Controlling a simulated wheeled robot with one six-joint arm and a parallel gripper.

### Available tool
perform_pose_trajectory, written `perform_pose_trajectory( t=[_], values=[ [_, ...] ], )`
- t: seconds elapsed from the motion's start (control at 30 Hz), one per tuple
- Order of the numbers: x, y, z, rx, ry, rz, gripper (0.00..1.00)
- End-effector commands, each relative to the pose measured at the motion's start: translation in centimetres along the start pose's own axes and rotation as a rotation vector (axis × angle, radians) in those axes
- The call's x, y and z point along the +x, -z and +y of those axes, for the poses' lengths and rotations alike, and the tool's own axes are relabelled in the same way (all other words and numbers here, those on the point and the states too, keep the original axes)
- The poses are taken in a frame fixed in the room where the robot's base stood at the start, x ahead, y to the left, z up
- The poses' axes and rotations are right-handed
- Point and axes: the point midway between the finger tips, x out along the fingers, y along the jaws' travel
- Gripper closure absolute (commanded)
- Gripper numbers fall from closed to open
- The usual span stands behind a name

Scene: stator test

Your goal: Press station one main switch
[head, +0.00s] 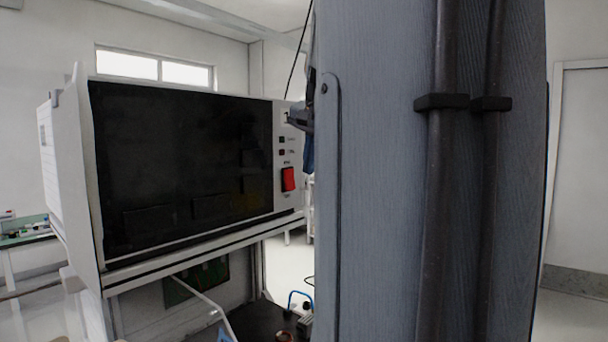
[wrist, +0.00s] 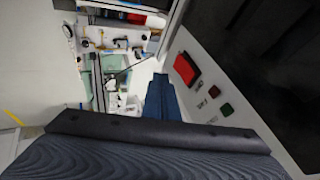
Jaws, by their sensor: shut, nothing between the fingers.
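The main switch, a red rocker (head: 288,180), sits low on the white control strip at the right edge of the station (head: 282,215). In the wrist view the red switch (wrist: 187,69) is on the slanted white panel, to the right of and a little above my gripper (wrist: 160,80). My gripper's blue fingers are together and empty, and appear apart from the switch. In the head view only a small part of my gripper (head: 300,117) shows, near the top of the strip. The rest is hidden behind my arm.
Two small buttons (head: 282,146) sit above the switch; they also show in the wrist view (wrist: 221,101). A large black screen (head: 180,165) fills the station's front. Below is a dark surface with cables (head: 290,325). My arm blocks much of the head view's right side.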

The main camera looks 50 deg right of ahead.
Motion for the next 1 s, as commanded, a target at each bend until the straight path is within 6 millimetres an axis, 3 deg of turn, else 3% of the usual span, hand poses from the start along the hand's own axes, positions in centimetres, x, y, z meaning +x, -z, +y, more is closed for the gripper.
perform_pose_trajectory(
  t=[0.2,0.4,1.0],
  values=[
    [-4.1,-0.1,0.1,0.0,0.0,0.0,1.0],
    [-6.4,-0.1,0.1,0.0,-0.002,-0.002,1.0],
    [-6.7,-0.3,0.3,0.0,-0.003,-0.003,1.0]
  ],
)
